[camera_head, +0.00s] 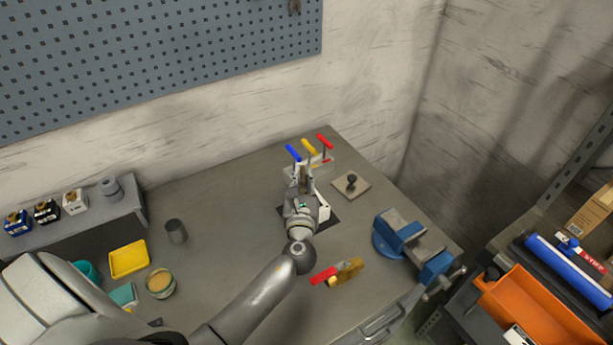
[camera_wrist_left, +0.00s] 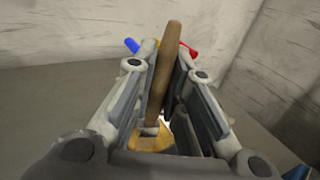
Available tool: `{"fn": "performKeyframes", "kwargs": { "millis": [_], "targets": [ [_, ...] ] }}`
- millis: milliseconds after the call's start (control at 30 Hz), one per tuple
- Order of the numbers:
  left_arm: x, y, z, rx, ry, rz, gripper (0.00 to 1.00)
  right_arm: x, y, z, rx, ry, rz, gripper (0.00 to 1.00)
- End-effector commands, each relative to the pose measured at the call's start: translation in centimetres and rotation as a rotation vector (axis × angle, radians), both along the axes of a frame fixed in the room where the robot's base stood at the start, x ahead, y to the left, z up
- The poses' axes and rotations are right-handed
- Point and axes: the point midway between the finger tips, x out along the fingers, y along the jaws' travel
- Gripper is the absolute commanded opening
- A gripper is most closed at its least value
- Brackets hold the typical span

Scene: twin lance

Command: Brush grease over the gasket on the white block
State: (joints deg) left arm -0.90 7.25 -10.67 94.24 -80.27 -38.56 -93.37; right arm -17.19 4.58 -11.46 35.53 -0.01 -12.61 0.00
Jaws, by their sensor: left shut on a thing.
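My left gripper (camera_head: 301,172) is over the middle of the bench, shut on a brown wooden handle. That handle, which looks like the brush (camera_wrist_left: 163,70), stands between the two fingers in the left wrist view, where the gripper (camera_wrist_left: 166,85) also shows. A yellowish part (camera_wrist_left: 151,138) shows at its lower end. The white block (camera_head: 323,211) is mostly hidden behind my gripper, on a dark mat (camera_head: 338,222). I cannot make out the gasket. An open tin (camera_head: 160,283) with tan content, likely the grease, stands at the left front. My right gripper is not in view.
Behind my gripper is a rack with blue, yellow and red handles (camera_head: 324,141). A tan plate with a black knob (camera_head: 351,183) and a blue vise (camera_head: 400,235) are to the right. A red and yellow tool (camera_head: 337,272) lies in front. A yellow tray (camera_head: 129,259) is left.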

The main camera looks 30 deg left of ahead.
Motion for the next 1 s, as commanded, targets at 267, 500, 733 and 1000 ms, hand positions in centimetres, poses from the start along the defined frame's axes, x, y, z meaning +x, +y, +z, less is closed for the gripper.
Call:
{"fn": "performKeyframes", "kwargs": {
  "millis": [267,500,733,1000],
  "targets": [
    [-0.7,0.4,0.1,0.001,0.000,0.000,0.00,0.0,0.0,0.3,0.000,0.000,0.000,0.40],
    [-1.2,0.7,0.1,0.000,-0.001,0.000,0.00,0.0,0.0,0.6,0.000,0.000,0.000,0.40],
    [-0.8,0.5,0.0,0.000,-0.001,0.000,0.00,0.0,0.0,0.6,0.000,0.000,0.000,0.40],
    [0.0,0.0,0.0,-0.001,0.000,0.000,0.00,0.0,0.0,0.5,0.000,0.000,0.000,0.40]
  ]
}}
